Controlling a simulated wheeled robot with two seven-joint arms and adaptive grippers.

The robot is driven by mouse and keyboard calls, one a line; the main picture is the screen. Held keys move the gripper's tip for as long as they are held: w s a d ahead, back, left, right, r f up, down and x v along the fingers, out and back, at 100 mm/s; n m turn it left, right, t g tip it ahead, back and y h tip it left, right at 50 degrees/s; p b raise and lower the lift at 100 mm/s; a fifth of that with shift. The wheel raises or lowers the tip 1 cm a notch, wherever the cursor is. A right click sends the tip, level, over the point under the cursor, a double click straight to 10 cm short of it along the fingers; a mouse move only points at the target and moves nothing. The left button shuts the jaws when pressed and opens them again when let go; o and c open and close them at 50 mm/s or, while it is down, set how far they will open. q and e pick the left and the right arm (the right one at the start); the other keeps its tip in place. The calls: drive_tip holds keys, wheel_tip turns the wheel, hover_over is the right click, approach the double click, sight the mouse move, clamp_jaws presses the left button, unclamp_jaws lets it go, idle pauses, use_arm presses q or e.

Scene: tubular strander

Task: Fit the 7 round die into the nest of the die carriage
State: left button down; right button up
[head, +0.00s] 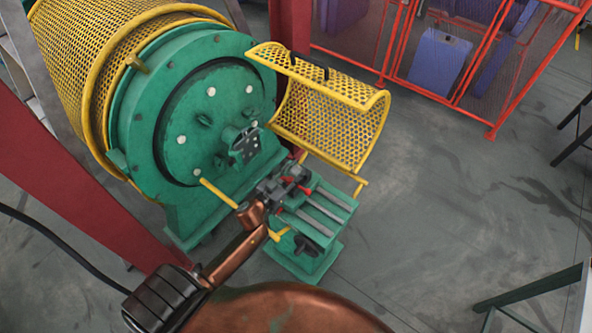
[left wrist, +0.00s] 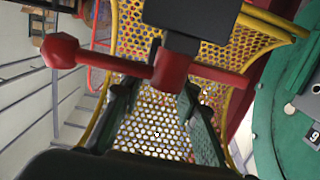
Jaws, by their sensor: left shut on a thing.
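My left gripper (head: 272,190) reaches the die carriage (head: 325,215), at the foot of the green machine face. The carriage has pale rails and small red parts. In the left wrist view the fingers (left wrist: 160,105) are closed on a red cross-bar handle (left wrist: 210,72), which has a knob at its left end and a black block above it. I cannot tell whether this handle is fixed to the carriage. The nest is hidden by the gripper and nearby dark parts. I cannot make out the 7 round die. My right gripper is not in view.
The round green machine face (head: 210,120) stands behind the carriage. A yellow perforated guard (head: 330,115) hangs open beside it. A yellow bar (head: 218,193) sticks out near my left arm. A red mesh fence (head: 480,60) stands behind.

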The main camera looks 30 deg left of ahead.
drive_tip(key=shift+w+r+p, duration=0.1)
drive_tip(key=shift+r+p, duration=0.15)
drive_tip(key=shift+p, duration=0.05)
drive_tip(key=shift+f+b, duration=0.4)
drive_tip(key=shift+b, duration=0.05)
idle(0.7)
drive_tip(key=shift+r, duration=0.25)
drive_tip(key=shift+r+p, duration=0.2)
drive_tip(key=shift+p, duration=0.25)
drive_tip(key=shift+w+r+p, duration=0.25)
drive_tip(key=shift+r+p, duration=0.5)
idle(2.1)
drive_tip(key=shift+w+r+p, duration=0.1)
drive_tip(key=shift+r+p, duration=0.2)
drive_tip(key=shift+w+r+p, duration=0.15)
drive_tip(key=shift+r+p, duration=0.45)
idle(2.1)
